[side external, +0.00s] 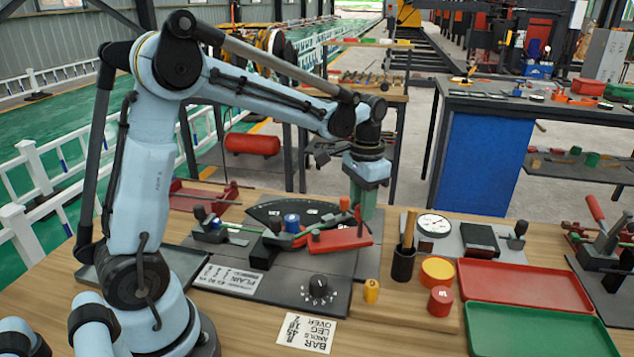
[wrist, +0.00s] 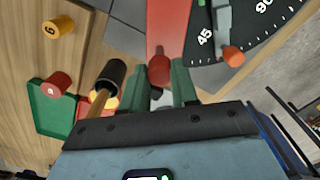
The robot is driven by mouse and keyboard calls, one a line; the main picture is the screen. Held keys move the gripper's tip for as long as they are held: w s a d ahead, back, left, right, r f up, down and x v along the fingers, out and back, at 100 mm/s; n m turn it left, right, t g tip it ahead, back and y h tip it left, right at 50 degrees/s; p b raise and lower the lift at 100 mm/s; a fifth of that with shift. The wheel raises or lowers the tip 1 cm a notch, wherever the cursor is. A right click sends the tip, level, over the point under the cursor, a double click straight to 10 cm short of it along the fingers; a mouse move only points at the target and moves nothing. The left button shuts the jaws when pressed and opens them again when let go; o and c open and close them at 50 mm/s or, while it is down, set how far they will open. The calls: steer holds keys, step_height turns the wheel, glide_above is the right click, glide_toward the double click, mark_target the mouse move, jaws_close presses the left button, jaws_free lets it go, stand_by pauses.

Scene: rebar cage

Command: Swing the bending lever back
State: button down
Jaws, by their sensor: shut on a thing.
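The bending lever (side external: 338,241) is a flat red bar on the bender's dark plate, its free end to the right. In the wrist view the red lever (wrist: 168,25) runs up and away, with a rounded red knob (wrist: 159,70) at its near end. My gripper (side external: 363,212) points down at the lever's right end. In the wrist view the green fingers of my gripper (wrist: 160,84) stand on both sides of the knob and are shut on it. The dark angle scale (side external: 290,211) lies behind the lever, with 45 and 90 readable in the wrist view.
A black cup (side external: 403,264) with a wooden handle stands right of the lever. Yellow (side external: 372,291) and red (side external: 441,301) cylinders, a red tray (side external: 520,285) and a green tray (side external: 540,330) lie near it. A dial gauge (side external: 433,224) sits behind.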

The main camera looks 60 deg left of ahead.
steer(key=s+d+m, duration=0.4)
steer(key=m, duration=0.1)
steer(key=shift+s, duration=0.35)
steer(key=shift+s+d, duration=0.1)
steer(key=c, duration=0.9)
jaws_free()
steer(key=shift+o, duration=0.2)
step_height(320, 180, up, 12)
